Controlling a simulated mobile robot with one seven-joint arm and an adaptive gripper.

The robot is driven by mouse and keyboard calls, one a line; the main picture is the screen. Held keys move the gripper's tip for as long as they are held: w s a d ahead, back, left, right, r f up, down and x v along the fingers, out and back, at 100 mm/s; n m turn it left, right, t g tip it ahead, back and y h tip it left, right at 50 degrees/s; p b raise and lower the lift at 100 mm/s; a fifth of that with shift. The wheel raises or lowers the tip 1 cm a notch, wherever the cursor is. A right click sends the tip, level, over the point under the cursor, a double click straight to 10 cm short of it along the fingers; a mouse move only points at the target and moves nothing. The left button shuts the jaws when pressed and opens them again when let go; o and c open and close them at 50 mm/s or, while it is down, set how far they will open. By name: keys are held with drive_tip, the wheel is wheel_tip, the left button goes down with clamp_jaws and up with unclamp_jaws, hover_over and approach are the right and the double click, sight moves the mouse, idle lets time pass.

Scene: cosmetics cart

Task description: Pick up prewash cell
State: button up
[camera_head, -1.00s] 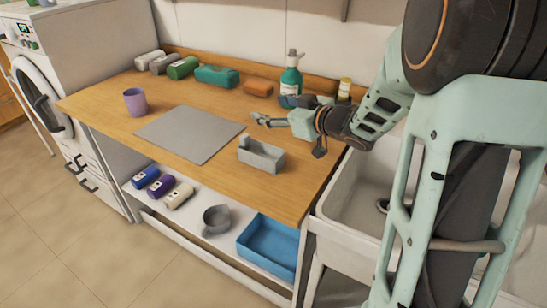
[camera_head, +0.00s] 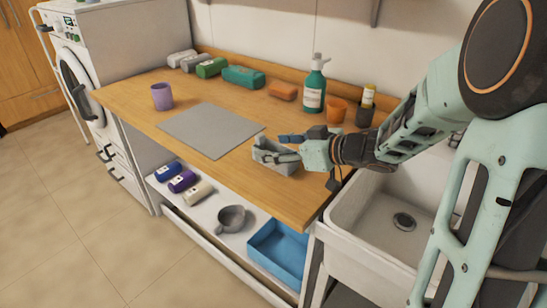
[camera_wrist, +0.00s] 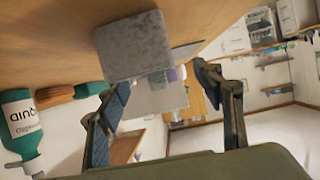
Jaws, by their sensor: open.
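A small grey open-topped box (camera_head: 282,168), which may be the prewash cell, sits near the front edge of the wooden counter. No label on it is readable. In the wrist view a grey block (camera_wrist: 135,48), seemingly this box, is close ahead near the fingertips. My gripper (camera_head: 276,147) is open at the box, with its fingers just over it and partly hiding its top. In the wrist view my gripper (camera_wrist: 163,80) has its fingers spread wide with nothing held between them. I cannot tell whether a finger touches the box.
A grey mat (camera_head: 208,133) lies left of the box. A purple cup (camera_head: 161,96), sponges (camera_head: 243,77) and a green pump bottle (camera_head: 313,88) stand around the counter. A sink (camera_head: 375,205) is at right. The shelf below holds a blue bin (camera_head: 278,250).

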sight(259, 146)
drive_tip(key=x, duration=0.1)
drive_tip(key=b+x, duration=0.1)
drive_tip(key=x, duration=0.3)
drive_tip(key=shift+w+d+f+b, duration=0.1)
drive_tip(key=shift+w+d+b, duration=0.05)
drive_tip(key=shift+w+b, duration=0.25)
drive_tip(key=c, duration=1.2)
